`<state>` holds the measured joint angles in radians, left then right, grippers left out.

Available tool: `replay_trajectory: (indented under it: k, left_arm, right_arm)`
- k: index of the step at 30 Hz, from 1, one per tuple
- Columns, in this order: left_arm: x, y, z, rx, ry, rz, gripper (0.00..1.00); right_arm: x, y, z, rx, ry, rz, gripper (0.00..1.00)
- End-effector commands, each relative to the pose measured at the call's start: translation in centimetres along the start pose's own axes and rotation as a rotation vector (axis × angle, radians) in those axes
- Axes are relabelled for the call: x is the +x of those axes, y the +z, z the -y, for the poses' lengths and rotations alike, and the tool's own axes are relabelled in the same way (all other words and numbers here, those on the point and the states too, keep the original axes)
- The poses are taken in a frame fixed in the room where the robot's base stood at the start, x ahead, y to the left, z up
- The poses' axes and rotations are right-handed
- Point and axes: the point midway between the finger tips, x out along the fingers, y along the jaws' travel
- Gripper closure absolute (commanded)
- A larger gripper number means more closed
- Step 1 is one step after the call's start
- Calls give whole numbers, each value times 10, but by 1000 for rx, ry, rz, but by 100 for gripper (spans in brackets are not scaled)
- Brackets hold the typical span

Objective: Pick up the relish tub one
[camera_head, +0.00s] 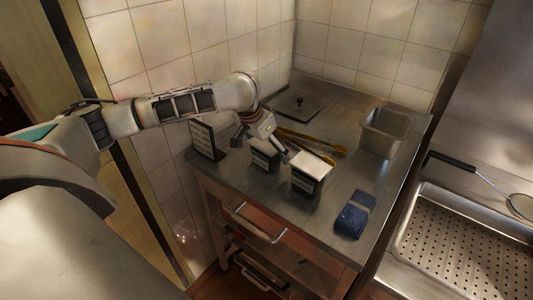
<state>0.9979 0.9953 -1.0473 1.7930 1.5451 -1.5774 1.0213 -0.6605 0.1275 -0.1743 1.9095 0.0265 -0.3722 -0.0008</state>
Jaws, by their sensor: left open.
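Two small dark tubs with pale tops stand on the steel table; I cannot read which is relish tub one. The left tub (263,160) is partly hidden by my gripper. The right tub (309,177) stands in front and to its right, in clear view. My left gripper (262,147) is open and points down over the left tub, with one finger to each side of its top as seen from here. Whether the fingers touch it, I cannot tell. My right gripper is out of view.
A dark upright card (204,141) stands left of the tubs. Tongs (318,142) lie behind them, with a flat lid (296,106) further back. A metal container (385,133) stands at the back right. A folded blue cloth (354,214) lies at the right front.

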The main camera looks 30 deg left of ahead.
Motion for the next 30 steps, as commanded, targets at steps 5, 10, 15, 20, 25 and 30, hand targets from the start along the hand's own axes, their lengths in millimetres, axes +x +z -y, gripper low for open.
replay_trajectory:
  k: [5,10,15,20,25,30]
  left_arm:
    - [21,0,-1,1,0,1,11]
    - [25,0,-1,0,0,0,11]
    - [24,0,-1,0,0,-1,24]
    - [24,0,0,0,0,0,59]
    - [24,-1,0,0,0,-2,59]
    - [23,-1,0,0,0,-2,59]
  right_arm:
    - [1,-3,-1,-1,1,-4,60]
    - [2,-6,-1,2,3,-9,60]
    - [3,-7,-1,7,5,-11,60]
    - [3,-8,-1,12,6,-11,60]
    - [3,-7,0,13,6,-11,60]
    - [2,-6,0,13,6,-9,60]
